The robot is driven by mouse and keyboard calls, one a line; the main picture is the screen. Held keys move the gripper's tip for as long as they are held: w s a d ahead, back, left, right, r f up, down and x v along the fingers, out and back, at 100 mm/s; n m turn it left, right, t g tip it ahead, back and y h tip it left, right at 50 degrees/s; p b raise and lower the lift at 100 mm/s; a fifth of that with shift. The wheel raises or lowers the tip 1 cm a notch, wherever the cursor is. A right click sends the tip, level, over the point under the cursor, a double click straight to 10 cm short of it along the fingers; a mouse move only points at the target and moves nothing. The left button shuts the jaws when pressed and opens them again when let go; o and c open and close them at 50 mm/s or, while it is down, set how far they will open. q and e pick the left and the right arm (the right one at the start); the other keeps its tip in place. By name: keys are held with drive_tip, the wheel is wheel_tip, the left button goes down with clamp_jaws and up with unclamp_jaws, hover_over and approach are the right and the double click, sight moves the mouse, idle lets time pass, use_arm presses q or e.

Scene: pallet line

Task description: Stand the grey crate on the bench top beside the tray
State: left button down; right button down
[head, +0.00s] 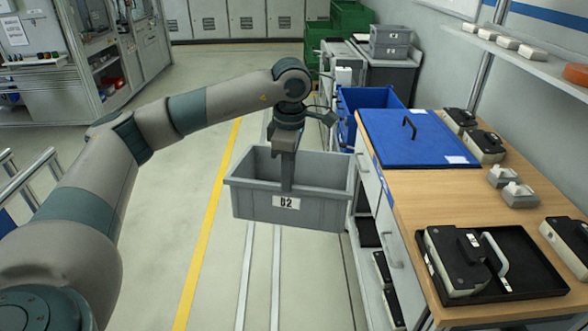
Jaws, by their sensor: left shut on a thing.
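The grey crate (260,208), with a white label reading D2, hangs in the air left of the bench, over the floor. It looks roughly level, and I see no contents in the part of its inside that shows. My left gripper (287,183) is shut on the crate's near wall from above, close to the label. The wooden bench top (445,188) is to the right of the crate. The black tray (538,278) lies on its near part and holds a black-and-white device with a light handle. My right gripper is not in view.
A blue panel (415,140) with a black handle covers the bench's far left part. Several devices stand along the bench's right side, below a shelf (540,62). A blue bin (370,98) stands behind the bench. Bare wood shows between panel and tray.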

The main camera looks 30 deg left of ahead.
use_arm(q)
drive_tip(key=s+d+f+m, duration=0.4)
drive_tip(key=s+d+m, duration=0.2)
drive_tip(key=m, duration=0.5)
drive_tip(key=s+d+f+m+h, duration=0.1)
drive_tip(key=s+d+f+m, duration=0.3)
drive_tip(key=s+d+m, duration=0.3)
drive_tip(key=shift+d+m, duration=1.45)
drive_tip(key=shift+m, duration=0.75)
